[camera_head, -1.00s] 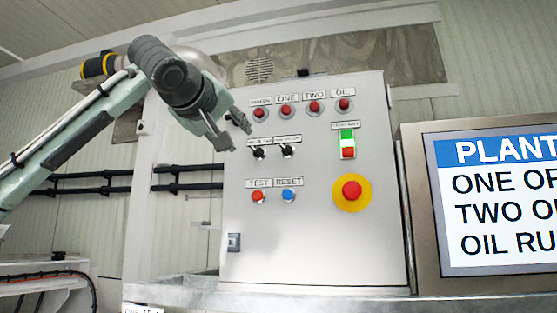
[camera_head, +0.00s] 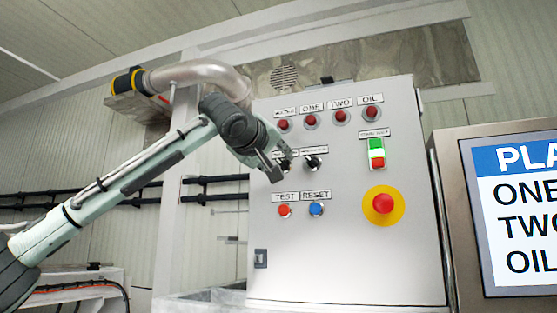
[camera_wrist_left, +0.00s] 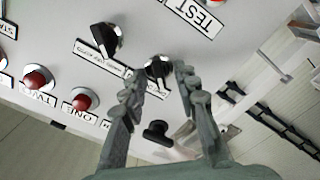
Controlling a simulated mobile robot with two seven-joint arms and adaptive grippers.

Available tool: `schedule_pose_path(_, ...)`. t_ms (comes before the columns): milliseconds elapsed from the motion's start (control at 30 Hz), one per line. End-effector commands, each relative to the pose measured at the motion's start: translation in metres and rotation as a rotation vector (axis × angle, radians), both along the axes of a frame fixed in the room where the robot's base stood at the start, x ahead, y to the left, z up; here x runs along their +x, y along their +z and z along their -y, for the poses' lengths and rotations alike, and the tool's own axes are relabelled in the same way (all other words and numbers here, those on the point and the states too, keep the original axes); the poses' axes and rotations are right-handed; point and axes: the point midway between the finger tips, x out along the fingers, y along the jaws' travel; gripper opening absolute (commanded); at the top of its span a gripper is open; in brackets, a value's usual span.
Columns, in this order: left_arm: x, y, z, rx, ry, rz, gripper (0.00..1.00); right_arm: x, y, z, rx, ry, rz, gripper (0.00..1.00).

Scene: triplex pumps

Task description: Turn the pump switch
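The grey control panel (camera_head: 345,255) carries two black rotary switches side by side. The left switch (camera_head: 288,163) is partly hidden by my left gripper (camera_head: 279,167) in the head view; the right switch (camera_head: 313,162) is clear. In the left wrist view the panel is seen turned over, and my left gripper (camera_wrist_left: 160,92) is open, its two fingers apart. The nearer switch (camera_wrist_left: 158,67) shows in the gap just beyond the fingertips; I cannot tell whether they touch it. The other switch (camera_wrist_left: 105,41) lies outside the fingers. My right gripper is not in view.
Red lamps (camera_head: 311,120) run above the switches. Red TEST (camera_head: 284,210) and blue RESET (camera_head: 316,209) buttons sit below. A red emergency button (camera_head: 383,203) and green-red button (camera_head: 377,153) are to the right. A display (camera_head: 515,215) stands at far right; a pipe (camera_head: 200,73) passes behind.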

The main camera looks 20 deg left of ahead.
Motion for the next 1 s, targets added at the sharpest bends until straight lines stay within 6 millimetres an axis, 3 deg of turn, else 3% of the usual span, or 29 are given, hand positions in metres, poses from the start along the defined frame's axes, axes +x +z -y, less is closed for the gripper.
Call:
schedule_pose_path(133, -0.0002, -0.0001, 0.0001, 0.0, 0.0, 0.0, 0.29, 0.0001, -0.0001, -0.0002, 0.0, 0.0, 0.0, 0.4)
schedule_pose_path(367, -0.0003, -0.0002, 0.0001, 0.0, 0.0, 0.0, 0.0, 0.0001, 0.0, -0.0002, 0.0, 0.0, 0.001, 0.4)
schedule_pose_path(1000, 0.0012, -0.0028, 0.0018, 0.088, -0.005, -0.002, 0.0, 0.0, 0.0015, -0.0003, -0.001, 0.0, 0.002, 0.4)
